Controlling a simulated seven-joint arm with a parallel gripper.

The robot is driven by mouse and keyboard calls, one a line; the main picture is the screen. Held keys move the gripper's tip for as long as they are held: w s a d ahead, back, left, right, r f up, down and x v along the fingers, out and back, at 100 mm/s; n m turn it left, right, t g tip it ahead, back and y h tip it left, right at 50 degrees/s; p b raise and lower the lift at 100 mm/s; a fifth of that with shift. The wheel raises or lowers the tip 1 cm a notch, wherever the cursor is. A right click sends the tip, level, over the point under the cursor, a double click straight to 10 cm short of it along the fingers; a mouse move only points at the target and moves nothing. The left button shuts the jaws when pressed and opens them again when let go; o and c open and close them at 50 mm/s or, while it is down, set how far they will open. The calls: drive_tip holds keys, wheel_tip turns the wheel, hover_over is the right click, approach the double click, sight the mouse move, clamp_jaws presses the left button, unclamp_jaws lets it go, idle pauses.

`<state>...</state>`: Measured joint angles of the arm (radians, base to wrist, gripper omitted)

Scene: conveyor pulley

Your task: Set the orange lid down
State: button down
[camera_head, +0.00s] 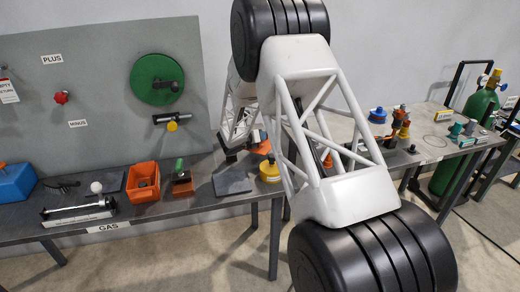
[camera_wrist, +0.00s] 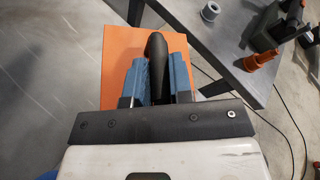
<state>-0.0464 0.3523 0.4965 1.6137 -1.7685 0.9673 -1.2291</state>
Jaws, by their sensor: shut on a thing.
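The orange lid (camera_wrist: 115,85) is a flat orange plate with a black upright handle (camera_wrist: 157,65), seen from above in the wrist view. My gripper (camera_wrist: 160,75) has its blue fingers shut on both sides of the handle. The lid hangs beside a grey table edge, with floor showing to its left. In the head view my arm hides most of the gripper area; an orange patch (camera_head: 262,147) shows there, but I cannot tell whether it is the lid. An open orange box (camera_head: 143,181) stands on the left bench.
The left bench (camera_head: 205,198) also holds a dark flat pad (camera_head: 232,181), a yellow round container (camera_head: 269,172) and a red block with a green handle (camera_head: 181,180). The right table (camera_head: 430,135) carries several orange and blue parts. A green gas cylinder (camera_head: 465,130) stands behind it.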

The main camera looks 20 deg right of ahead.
sight(260, 147)
drive_tip(key=shift+f, duration=1)
drive_tip(key=shift+f, duration=1.85)
drive_tip(key=c, duration=1)
unclamp_jaws()
drive_tip(key=v, duration=1.2)
